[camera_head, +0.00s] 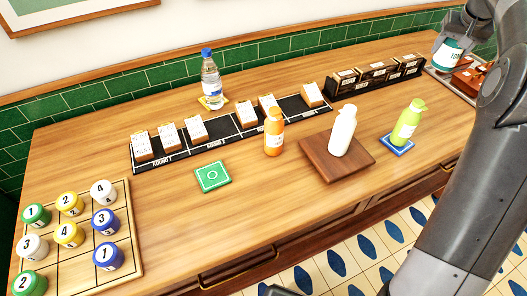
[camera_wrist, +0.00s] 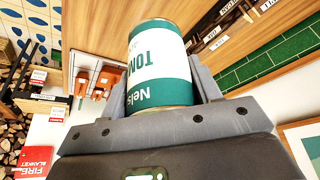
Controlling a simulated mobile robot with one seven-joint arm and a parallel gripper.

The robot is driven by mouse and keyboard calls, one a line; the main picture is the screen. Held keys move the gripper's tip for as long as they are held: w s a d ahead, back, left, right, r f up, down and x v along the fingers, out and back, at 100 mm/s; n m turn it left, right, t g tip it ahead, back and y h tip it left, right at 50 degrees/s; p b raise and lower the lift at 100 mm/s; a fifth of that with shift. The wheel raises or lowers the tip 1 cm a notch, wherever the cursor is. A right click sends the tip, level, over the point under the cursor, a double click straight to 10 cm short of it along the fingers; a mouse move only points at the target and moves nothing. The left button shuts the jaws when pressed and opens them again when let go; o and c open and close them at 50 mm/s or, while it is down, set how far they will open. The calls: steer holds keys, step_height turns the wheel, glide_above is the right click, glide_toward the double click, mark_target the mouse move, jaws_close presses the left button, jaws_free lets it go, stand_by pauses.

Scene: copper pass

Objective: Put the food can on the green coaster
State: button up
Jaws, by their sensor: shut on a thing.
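The food can, with a teal and white label, shows in the wrist view (camera_wrist: 158,68) between the two fingers of my gripper (camera_wrist: 162,88). My gripper is shut on the can. In the head view my gripper (camera_head: 455,35) holds the can (camera_head: 446,53) at the top right, above the far right end of the counter. My arm hides part of that area. The green coaster (camera_head: 212,177) lies flat and empty on the front middle of the counter, far to the left of my gripper.
An orange bottle (camera_head: 274,132) stands right of the coaster. A white bottle (camera_head: 343,131) stands on a brown board (camera_head: 315,158); a green bottle (camera_head: 409,122) stands on a blue coaster (camera_head: 397,150). A black card strip (camera_head: 222,150) lies behind, with a water bottle (camera_head: 210,80). Numbered jars sit on a wooden grid (camera_head: 132,215).

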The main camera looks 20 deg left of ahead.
steer(key=s+a+n+y, duration=0.1)
steer(key=s+a+n, duration=0.2)
steer(key=a, duration=0.4)
steer(key=s+a+n+y, duration=0.1)
steer(key=s+a+n, duration=0.15)
steer(key=a, duration=0.45)
steer(key=n+g+y, duration=0.1)
steer(key=n+g, duration=0.7)
steer(key=n, duration=1.3)
glide_above(212, 175)
step_height(212, 175, down, 18)
steer(key=shift+f, duration=2.1)
steer(key=shift+f, duration=0.15)
